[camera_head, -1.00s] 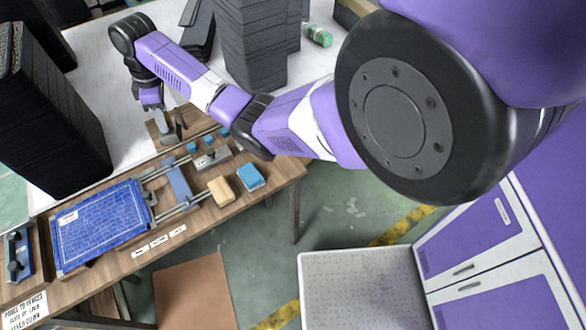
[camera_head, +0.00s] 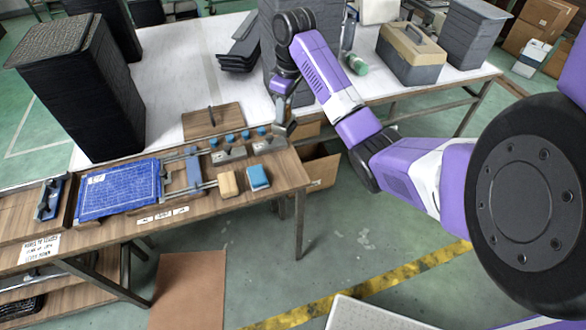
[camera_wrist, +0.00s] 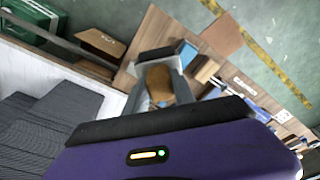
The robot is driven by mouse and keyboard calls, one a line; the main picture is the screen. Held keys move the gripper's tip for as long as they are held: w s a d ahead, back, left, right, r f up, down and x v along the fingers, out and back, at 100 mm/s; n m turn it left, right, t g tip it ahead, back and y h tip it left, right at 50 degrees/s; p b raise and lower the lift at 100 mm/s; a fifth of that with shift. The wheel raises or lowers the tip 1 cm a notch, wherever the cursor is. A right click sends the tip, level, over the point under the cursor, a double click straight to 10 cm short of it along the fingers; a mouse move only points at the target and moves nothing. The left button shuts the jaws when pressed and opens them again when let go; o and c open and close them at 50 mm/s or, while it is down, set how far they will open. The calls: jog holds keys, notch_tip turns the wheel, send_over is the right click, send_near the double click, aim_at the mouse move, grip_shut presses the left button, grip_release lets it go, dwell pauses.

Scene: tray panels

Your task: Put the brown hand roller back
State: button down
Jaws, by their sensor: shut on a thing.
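My gripper (camera_head: 282,128) is over the right end of the wooden bench, beside the blue-knobbed clamps. In the wrist view it is shut (camera_wrist: 160,85) on a brown, rounded piece, which I take to be the brown hand roller (camera_wrist: 159,84). In the head view the roller is too small and covered to make out. A wooden board (camera_head: 197,125) with a thin dark upright on it lies at the back of the bench, left of my gripper. Whether the roller touches anything below it I cannot tell.
The bench holds a blue panel (camera_head: 118,188) beside rails, metal clamps (camera_head: 229,153), a tan block (camera_head: 229,183) and a blue block (camera_head: 258,178). Black tray stacks (camera_head: 75,90) stand on the white table behind. An open cardboard box (camera_head: 319,168) is right of the bench.

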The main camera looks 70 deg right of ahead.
jog(key=shift+w+f, duration=0.2)
jog(key=shift+f, duration=0.45)
jog(key=shift+s+f+b, duration=0.15)
jog(key=shift+f+b, duration=0.85)
jog(key=shift+f, duration=3.7)
jog(key=shift+s+f+b, duration=0.15)
jog(key=shift+f+b, duration=0.85)
jog(key=shift+f, duration=3.65)
jog(key=shift+a+f, duration=0.1)
jog(key=shift+f, duration=0.2)
